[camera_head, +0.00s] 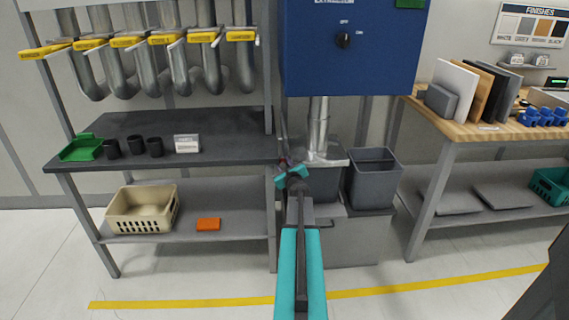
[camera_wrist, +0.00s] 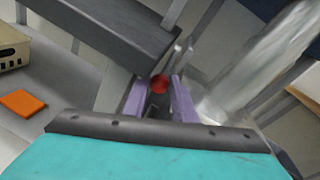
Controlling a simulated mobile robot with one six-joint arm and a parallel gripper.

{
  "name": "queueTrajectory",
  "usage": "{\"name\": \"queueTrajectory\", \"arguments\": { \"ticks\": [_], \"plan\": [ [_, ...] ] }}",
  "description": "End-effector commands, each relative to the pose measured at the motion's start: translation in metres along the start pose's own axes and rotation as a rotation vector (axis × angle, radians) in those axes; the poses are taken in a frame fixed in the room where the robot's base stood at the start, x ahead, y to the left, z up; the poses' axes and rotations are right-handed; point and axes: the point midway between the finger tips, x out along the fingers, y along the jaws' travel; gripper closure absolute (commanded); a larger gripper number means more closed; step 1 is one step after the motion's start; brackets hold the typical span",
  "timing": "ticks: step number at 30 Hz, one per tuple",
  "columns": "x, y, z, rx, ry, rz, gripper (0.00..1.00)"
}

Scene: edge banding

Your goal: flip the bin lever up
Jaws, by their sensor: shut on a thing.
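The bin lever shows as a round red knob (camera_wrist: 159,83) between the two purple fingers of my gripper (camera_wrist: 158,92) in the wrist view. My gripper is shut on it. In the head view my gripper (camera_head: 286,167) is beside the shelf's right post, left of the metal duct's foot, and a small bit of red shows at its tip. The rest of the lever is mostly hidden by the gripper, so its angle cannot be told. A grey bin (camera_head: 324,186) under the duct is partly hidden behind my arm.
An open dark bin (camera_head: 374,178) stands right of the duct (camera_head: 318,130). The dark shelf unit (camera_head: 230,132) on the left holds a cream basket (camera_head: 143,211) and an orange block (camera_head: 208,224). A blue cabinet (camera_head: 350,60) hangs above. A wooden bench (camera_head: 470,128) stands at right.

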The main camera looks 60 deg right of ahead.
Motion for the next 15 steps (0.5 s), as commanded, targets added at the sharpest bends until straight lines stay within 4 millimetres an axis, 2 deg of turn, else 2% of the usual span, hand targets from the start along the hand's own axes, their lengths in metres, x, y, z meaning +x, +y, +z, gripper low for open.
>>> {"name": "queueTrajectory", "arguments": {
  "ticks": [1, 9, 10, 12, 15],
  "plan": [
    [-0.0007, -0.0025, 0.0058, -0.001, -0.004, -0.002, 1.00],
    [-0.0005, -0.0013, 0.0055, -0.002, -0.003, -0.002, 1.00],
    [-0.0004, -0.0012, 0.0054, -0.002, -0.003, -0.002, 0.74],
    [-0.0005, -0.0009, 0.0053, -0.002, -0.002, -0.002, 0.68],
    [-0.0005, -0.0003, 0.0046, -0.002, -0.001, -0.001, 0.68]
  ]
}}
